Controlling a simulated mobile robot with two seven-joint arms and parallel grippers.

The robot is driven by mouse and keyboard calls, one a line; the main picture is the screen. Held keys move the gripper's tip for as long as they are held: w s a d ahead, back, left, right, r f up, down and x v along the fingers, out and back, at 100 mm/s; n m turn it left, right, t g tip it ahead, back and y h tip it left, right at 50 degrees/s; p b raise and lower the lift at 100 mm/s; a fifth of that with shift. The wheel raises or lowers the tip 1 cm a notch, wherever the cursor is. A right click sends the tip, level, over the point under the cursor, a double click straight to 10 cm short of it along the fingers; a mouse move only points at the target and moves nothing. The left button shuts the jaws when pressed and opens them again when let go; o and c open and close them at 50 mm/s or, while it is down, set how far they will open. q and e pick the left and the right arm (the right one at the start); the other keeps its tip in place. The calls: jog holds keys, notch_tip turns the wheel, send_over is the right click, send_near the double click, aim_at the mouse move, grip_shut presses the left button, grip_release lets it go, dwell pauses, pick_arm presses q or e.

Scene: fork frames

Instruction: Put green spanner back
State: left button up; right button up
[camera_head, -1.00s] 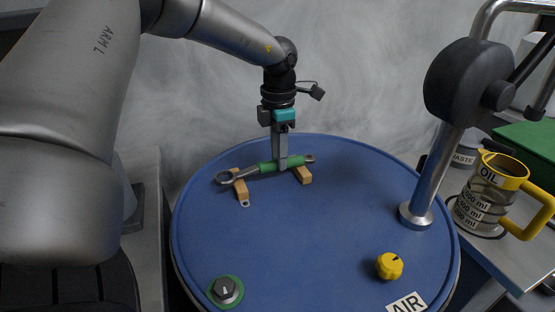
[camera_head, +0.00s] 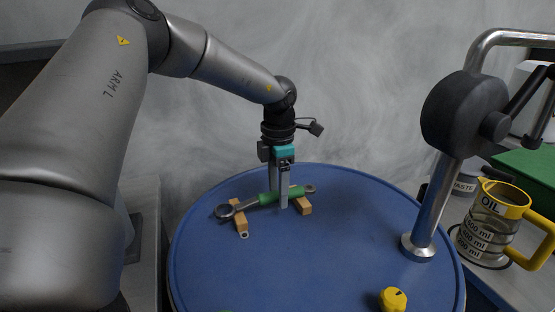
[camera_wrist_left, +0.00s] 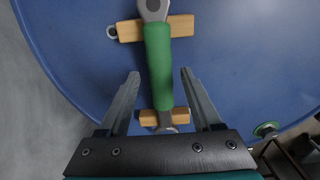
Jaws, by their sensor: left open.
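The green spanner (camera_head: 268,198) lies across two wooden rests on the blue drum top, its ring end to the left in the head view. In the left wrist view its green grip (camera_wrist_left: 158,66) runs between the fingers, with a gap on each side. My left gripper (camera_head: 279,204) points down over the grip and is open around it; its fingers also show in the left wrist view (camera_wrist_left: 160,76). The left wooden rest (camera_head: 240,221) and the right wooden rest (camera_head: 304,207) support the spanner near its ends. My right gripper is not in view.
The blue drum top (camera_head: 320,255) is mostly clear in the middle. A metal post (camera_head: 431,210) with a black round head (camera_head: 464,115) rises at its right. A yellow knob (camera_head: 393,299) is near the front. A yellow-handled oil jug (camera_head: 498,222) stands at the right.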

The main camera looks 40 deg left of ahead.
aim_at(277, 191)
pick_arm(q)
notch_tip(277, 191, up, 8)
jog(key=shift+s+f+p, duration=0.1)
jog(key=shift+p, duration=1.05)
notch_tip(277, 191, up, 7)
jog(key=p, duration=0.1)
jog(key=shift+p, duration=0.3)
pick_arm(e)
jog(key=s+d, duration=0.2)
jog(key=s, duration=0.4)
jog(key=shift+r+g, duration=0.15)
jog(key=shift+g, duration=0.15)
